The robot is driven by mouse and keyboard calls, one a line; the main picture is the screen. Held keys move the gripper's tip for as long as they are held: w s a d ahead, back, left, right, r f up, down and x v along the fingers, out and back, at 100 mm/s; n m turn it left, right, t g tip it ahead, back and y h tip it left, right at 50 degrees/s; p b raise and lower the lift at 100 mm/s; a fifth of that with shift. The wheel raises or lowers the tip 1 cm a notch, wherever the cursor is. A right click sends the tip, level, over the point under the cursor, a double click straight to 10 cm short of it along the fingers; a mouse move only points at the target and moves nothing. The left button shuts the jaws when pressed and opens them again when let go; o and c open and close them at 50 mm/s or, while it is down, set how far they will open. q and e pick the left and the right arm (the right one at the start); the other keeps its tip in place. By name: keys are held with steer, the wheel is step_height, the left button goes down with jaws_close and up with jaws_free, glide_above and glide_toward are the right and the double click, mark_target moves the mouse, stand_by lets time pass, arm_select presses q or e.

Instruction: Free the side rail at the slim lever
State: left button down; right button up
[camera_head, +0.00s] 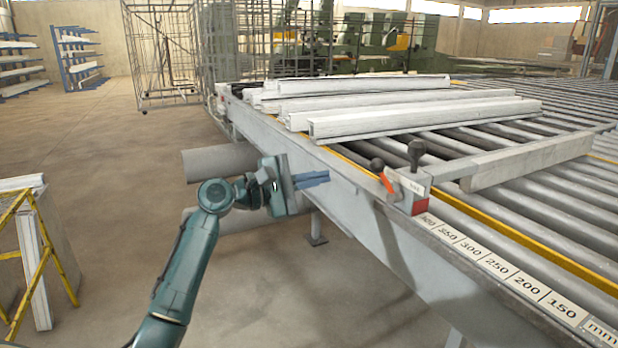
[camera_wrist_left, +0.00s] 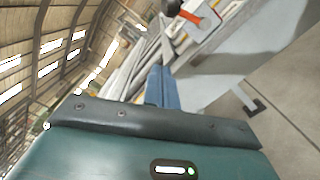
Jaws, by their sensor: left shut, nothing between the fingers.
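A clamp block (camera_head: 408,186) with a red part sits on the near edge of the roller table. It carries a slim orange lever (camera_head: 388,184) with a dark ball knob, and a thicker black upright handle (camera_head: 416,153). A grey bar, likely the side rail (camera_head: 530,163), runs from the block across the rollers. My left gripper (camera_head: 328,177) is shut and empty, left of the orange lever and apart from it, beside the table's side beam. In the left wrist view, its blue fingers (camera_wrist_left: 162,88) point toward the orange lever (camera_wrist_left: 198,17) at the top. My right gripper is not in view.
Several pale profiles (camera_head: 400,120) lie on the rollers behind the clamp. A scale strip (camera_head: 500,268) with numbers runs along the near edge. The table's side beam (camera_head: 350,205) is close to my left gripper. Floor to the left is open; a yellow trestle (camera_head: 45,250) stands there.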

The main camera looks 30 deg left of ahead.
mark_target(375, 166)
arm_select(q)
steer(key=w+d+r+p, duration=0.1)
steer(key=w+d+r, duration=0.1)
steer(key=d, duration=0.5)
steer(key=shift+w, duration=0.4)
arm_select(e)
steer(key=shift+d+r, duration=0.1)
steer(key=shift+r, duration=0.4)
arm_select(q)
steer(key=shift+s+d+r+m+p, duration=0.2)
steer(key=shift+m+p, duration=0.3)
steer(key=shift+m, duration=0.1)
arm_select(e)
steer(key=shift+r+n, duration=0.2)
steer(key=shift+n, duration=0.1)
arm_select(q)
steer(key=m, duration=0.1)
steer(key=s+d+r+m+p, duration=0.1)
steer(key=m, duration=0.1)
steer(key=d+m, duration=0.1)
steer(key=m, duration=0.1)
steer(key=shift+s+r+p, duration=0.15)
steer(key=shift+s+p, duration=0.15)
steer(key=shift+p, duration=0.05)
steer(key=shift+s+d+m, duration=0.35)
steer(key=shift+d+m, duration=0.15)
steer(key=shift+m, duration=0.4)
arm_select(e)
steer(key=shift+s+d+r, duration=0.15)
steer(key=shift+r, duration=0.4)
